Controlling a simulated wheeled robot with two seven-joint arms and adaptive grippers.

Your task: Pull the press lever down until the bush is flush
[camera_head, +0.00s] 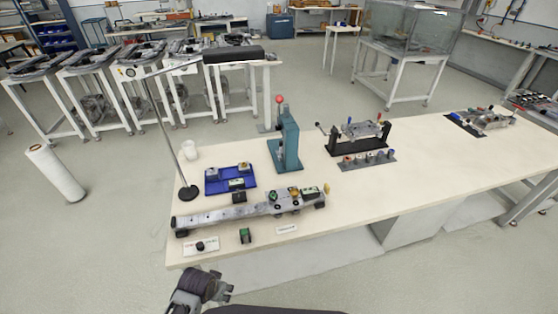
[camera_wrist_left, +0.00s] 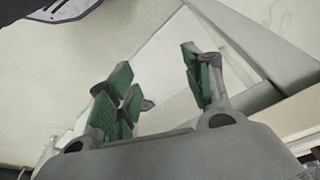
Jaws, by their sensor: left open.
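The teal arbor press (camera_head: 289,148) stands upright on the long bench, a little left of the bench's middle. Its lever has a red ball knob (camera_head: 280,99) that sits high, at the top of the press. The bush is too small to make out. Part of my left arm shows at the bottom edge of the head view, in front of the bench and well apart from the press. In the left wrist view my left gripper (camera_wrist_left: 160,92) has its green-padded fingers spread with nothing between them. My right gripper is not in view.
The pale bench (camera_head: 350,205) also carries a lamp (camera_head: 168,120), a blue tray (camera_head: 230,180), a long grey rail (camera_head: 235,211) and a black fixture (camera_head: 358,138). The bench's front middle is clear.

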